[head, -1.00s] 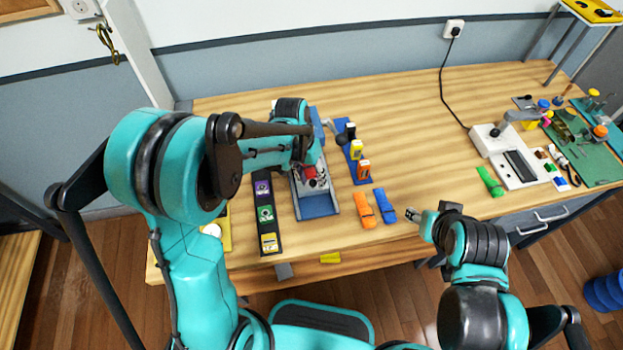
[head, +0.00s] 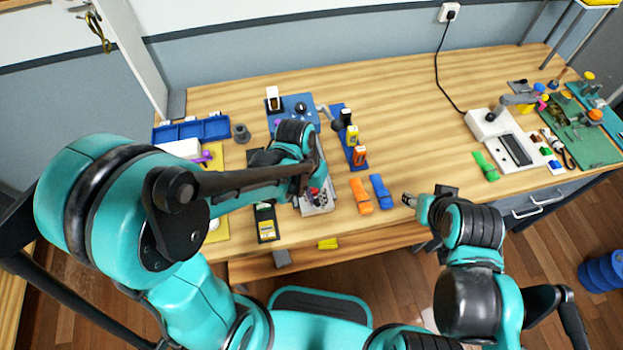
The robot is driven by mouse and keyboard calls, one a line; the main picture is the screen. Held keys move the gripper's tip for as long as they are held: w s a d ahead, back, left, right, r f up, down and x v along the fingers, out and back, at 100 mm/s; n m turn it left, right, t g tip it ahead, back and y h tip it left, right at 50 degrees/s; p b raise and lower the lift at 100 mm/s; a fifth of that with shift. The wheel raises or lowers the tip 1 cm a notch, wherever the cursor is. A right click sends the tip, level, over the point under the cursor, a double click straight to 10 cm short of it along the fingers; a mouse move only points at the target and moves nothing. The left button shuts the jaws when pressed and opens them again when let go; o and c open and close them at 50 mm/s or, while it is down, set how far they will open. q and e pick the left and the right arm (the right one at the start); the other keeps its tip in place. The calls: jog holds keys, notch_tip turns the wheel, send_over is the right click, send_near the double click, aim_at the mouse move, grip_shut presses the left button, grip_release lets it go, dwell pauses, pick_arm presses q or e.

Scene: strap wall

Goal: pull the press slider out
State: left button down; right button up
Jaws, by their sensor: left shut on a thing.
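The press is a blue unit (head: 288,104) with a black knob, standing toward the back of the bench. Its press slider (head: 318,209), a light grey plate with small fittings, shows at the front of the unit, near the bench's front edge. My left gripper (head: 314,187) reaches down over the slider from the left and is shut on it. My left forearm and wrist hide the middle of the press and most of the grip. My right gripper (head: 408,200) hangs above the front edge, apart from everything; its jaw opening is too small to tell.
Orange (head: 361,196) and blue (head: 381,192) clips lie beside the slider. The bench's middle right is clear.

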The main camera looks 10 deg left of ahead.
pick_arm(q)
jog(key=shift+s+d, duration=0.1)
jog(key=shift+s, duration=0.25)
jog(key=c, duration=1.6)
grip_release()
jog(key=shift+o, duration=1.2)
jog(key=shift+s+d, duration=0.1)
jog(key=shift+r, duration=0.2)
notch_tip(320, 180, up, 11)
jog(key=a, duration=0.2)
jog(key=shift+w+a+r, duration=0.15)
jog(key=shift+w+r, duration=0.05)
jog(key=shift+w, duration=0.05)
